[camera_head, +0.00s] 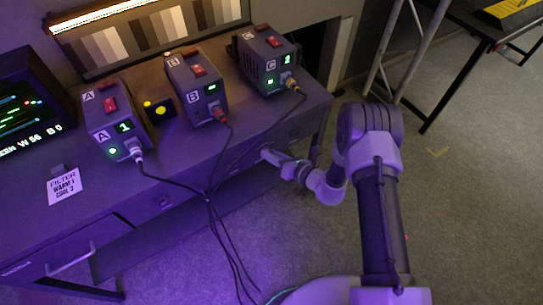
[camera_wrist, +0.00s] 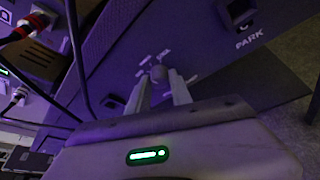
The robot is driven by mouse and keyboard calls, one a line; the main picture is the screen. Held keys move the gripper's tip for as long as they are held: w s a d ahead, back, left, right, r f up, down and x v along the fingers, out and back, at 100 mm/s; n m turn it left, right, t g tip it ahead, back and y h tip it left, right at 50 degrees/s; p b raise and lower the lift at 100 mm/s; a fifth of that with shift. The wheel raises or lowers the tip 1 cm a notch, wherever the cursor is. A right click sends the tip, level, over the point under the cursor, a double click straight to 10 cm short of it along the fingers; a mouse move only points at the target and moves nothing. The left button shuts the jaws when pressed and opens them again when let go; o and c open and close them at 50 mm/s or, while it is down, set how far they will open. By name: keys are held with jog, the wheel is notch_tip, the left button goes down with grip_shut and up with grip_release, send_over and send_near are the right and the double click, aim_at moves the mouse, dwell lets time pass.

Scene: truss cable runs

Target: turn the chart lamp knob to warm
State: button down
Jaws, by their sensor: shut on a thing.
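My gripper (camera_head: 268,150) is at the desk's front panel, below box C (camera_head: 266,62). In the wrist view, its two fingers (camera_wrist: 159,84) are closed on a small round grey knob (camera_wrist: 158,72). Small pale marks stand around the knob, too small to read, so I cannot tell its setting. In the head view the knob is hidden by my gripper. The chart lamp (camera_head: 100,14) is a lit bar above the grey-striped chart (camera_head: 150,38). A white card (camera_head: 64,186) reads "FILTER WARM 1 COOL 3".
Boxes A (camera_head: 117,118) and B (camera_head: 197,85) stand on the desk with box C. Their dark cables hang over the front edge, left of my gripper. A PARK label (camera_wrist: 249,38) is beside the knob. Open floor (camera_head: 470,200) lies to the right.

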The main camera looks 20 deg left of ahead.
jog(key=shift+f+m+g+y+b, duration=0.1)
jog(key=shift+m+g+y+b, duration=0.3)
jog(key=shift+m, duration=0.5)
jog(key=c, duration=1.2)
grip_release()
jog(key=shift+o, duration=0.2)
jog(key=p+v, duration=0.5)
jog(key=v, duration=1.2)
jog(key=shift+d+f, duration=0.2)
jog(key=shift+d, duration=0.05)
jog(key=shift+s, duration=0.1)
